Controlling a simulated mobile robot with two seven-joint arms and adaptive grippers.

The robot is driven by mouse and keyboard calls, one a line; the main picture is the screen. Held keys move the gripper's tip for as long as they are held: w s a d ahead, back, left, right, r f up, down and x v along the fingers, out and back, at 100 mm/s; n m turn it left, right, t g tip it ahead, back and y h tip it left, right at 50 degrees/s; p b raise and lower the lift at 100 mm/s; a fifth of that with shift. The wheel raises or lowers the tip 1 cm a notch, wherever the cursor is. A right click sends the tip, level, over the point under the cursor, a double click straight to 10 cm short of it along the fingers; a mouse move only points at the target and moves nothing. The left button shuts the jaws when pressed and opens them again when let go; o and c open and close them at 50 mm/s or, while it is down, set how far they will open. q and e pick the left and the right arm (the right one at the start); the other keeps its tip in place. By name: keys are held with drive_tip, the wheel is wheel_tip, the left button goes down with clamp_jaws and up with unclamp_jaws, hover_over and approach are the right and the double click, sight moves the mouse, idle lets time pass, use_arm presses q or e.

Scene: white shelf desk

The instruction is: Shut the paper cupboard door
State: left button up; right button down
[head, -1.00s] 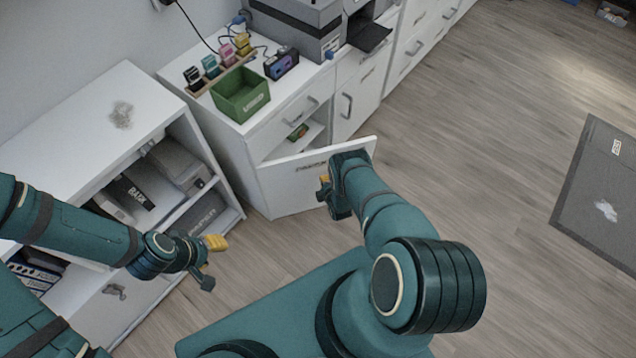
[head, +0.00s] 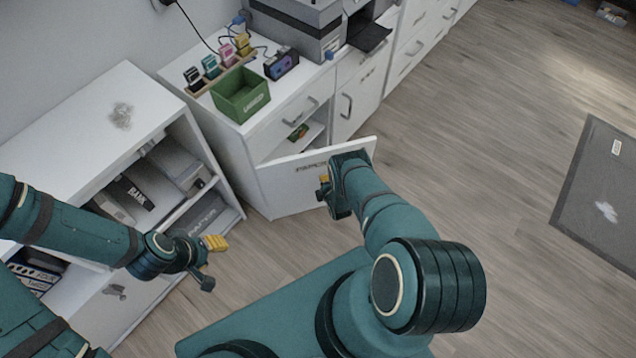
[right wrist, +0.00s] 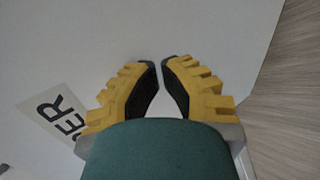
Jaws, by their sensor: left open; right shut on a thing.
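The paper cupboard door (head: 290,195) is white, with a dark label reading PAPER, and stands swung open from the white cabinet below the green box. Its label also shows in the right wrist view (right wrist: 55,118). My right gripper (head: 324,188) is at the door's outer face, near the free edge. In the right wrist view its fingers (right wrist: 160,72) are closed in against the white panel, with a narrow gap at the tips. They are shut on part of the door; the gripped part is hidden. My left gripper (head: 212,262) is open and empty, left of the door above the floor.
A white open shelf unit (head: 75,120) with bins stands at the left. The cabinet top holds a green box (head: 240,95), coloured stamps and a grey printer (head: 300,30). A dark mat (head: 605,190) lies at the right. The wood floor between is clear.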

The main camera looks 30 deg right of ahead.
sight(321, 172)
drive_tip(key=shift+w, duration=0.2)
idle(0.5)
drive_tip(key=shift+w+d, duration=0.2)
drive_tip(key=shift+w, duration=0.7)
drive_tip(key=shift+w+d, duration=0.2)
drive_tip(key=shift+w, duration=0.95)
drive_tip(key=shift+w+a, duration=0.15)
drive_tip(key=shift+w, duration=1.1)
